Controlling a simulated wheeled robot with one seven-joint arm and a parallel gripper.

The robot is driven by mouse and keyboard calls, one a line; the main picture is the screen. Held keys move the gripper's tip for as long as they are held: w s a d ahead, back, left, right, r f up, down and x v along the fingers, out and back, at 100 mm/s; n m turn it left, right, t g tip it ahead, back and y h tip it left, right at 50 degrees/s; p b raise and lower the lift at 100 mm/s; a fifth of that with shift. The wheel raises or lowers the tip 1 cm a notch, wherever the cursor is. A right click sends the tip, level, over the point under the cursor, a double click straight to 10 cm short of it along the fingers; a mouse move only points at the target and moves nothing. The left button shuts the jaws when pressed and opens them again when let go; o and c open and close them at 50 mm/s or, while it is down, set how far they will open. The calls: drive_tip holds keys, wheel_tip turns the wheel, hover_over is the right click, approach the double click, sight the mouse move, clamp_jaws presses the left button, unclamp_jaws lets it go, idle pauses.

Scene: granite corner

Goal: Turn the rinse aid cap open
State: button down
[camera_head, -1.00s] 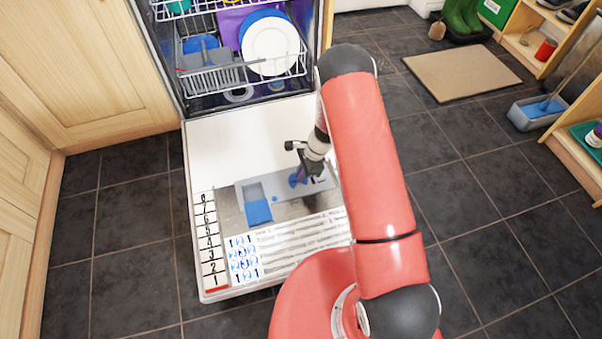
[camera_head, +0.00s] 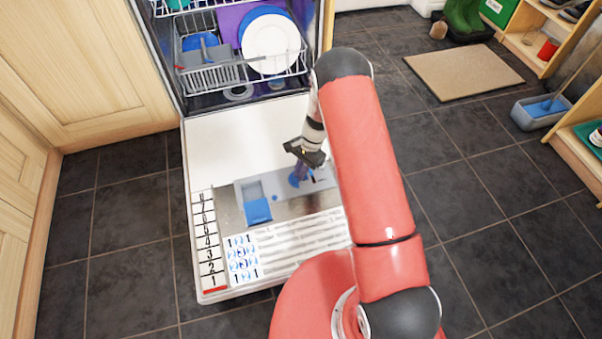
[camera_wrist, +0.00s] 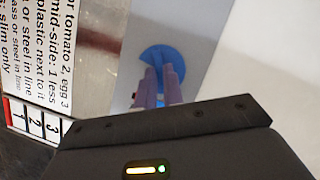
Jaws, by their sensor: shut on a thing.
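The rinse aid cap (camera_wrist: 163,57) is a round blue disc on the grey dispenser panel (camera_head: 318,184) of the lowered dishwasher door (camera_head: 230,135). It shows in the wrist view at the top centre, partly covered by my fingers. My gripper (camera_head: 297,178) points down at the cap from above. Its two purple-grey fingers (camera_wrist: 160,88) are close together over the middle of the cap, shut on its grip. The grip itself is hidden between the fingers. Left of the cap is the detergent compartment with a blue lid (camera_head: 258,211).
The dishwasher's lower rack (camera_head: 215,80) holds a white plate (camera_head: 270,45) and blue items, behind the door. A printed label sheet (camera_head: 285,245) and a number strip (camera_head: 208,240) lie on the door's near part. Wooden cupboards (camera_head: 90,70) stand at the left.

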drive_tip(key=n, duration=0.2)
drive_tip(key=n+g+h+b, duration=0.1)
drive_tip(key=n, duration=0.1)
drive_tip(key=n+h+b, duration=0.1)
drive_tip(key=n, duration=0.1)
drive_tip(key=shift+w+a+n, duration=0.2)
drive_tip(key=shift+a+n, duration=0.05)
drive_tip(key=shift+n, duration=0.05)
drive_tip(key=n, duration=0.2)
drive_tip(key=n+h+b, duration=0.1)
drive_tip(key=n+h, duration=0.1)
drive_tip(key=n, duration=0.1)
drive_tip(key=shift+a+n+g, duration=0.25)
drive_tip(key=shift+n+g, duration=0.05)
drive_tip(key=shift+g, duration=0.1)
drive_tip(key=c, duration=1.5)
unclamp_jaws()
drive_tip(key=shift+v, duration=3.9)
drive_tip(key=shift+a, duration=0.1)
